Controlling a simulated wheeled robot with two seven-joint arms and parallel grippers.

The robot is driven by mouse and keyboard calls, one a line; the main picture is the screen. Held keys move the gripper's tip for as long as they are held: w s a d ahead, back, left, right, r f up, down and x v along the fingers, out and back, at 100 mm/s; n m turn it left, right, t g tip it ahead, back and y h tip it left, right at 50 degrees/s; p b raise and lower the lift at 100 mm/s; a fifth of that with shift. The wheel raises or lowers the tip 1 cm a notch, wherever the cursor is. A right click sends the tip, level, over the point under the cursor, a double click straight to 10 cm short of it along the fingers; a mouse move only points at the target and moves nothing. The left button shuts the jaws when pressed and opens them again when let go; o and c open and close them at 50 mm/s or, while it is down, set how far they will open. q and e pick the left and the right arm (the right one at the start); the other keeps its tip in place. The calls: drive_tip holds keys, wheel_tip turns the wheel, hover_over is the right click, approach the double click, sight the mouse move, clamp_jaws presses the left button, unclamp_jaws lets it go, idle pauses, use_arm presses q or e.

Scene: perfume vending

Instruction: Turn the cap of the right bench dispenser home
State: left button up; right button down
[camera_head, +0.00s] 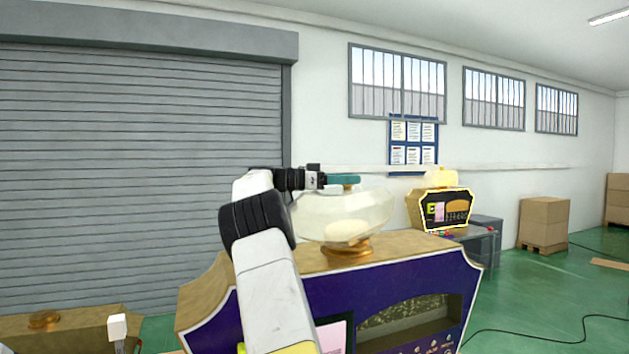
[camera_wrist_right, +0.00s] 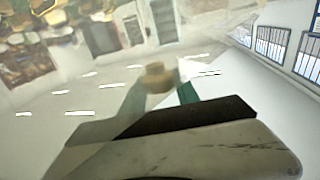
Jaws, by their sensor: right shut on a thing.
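The right bench dispenser appears to be the large purple and gold machine (camera_head: 400,290) in the head view. A faceted glass vessel (camera_head: 362,212) stands on its top on a gold foot (camera_head: 346,250). My left gripper is not in view.
A smaller gold-edged machine (camera_head: 445,208) stands on a grey table behind to the right. Another gold-topped unit (camera_head: 70,328) is at the lower left, with a small white block (camera_head: 117,327) beside it. Cardboard boxes (camera_head: 545,222) stand far right. A black cable crosses the green floor.

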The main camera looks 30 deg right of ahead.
drive_tip(key=shift+d+r+m+g+y, duration=0.15)
drive_tip(key=shift+r+m+g+y, duration=0.25)
drive_tip(key=shift+m+g, duration=0.55)
drive_tip(key=shift+g, duration=0.25)
drive_tip(key=shift+f+g, duration=0.3)
drive_tip(key=c, duration=0.9)
unclamp_jaws()
drive_tip(key=shift+f, duration=0.1)
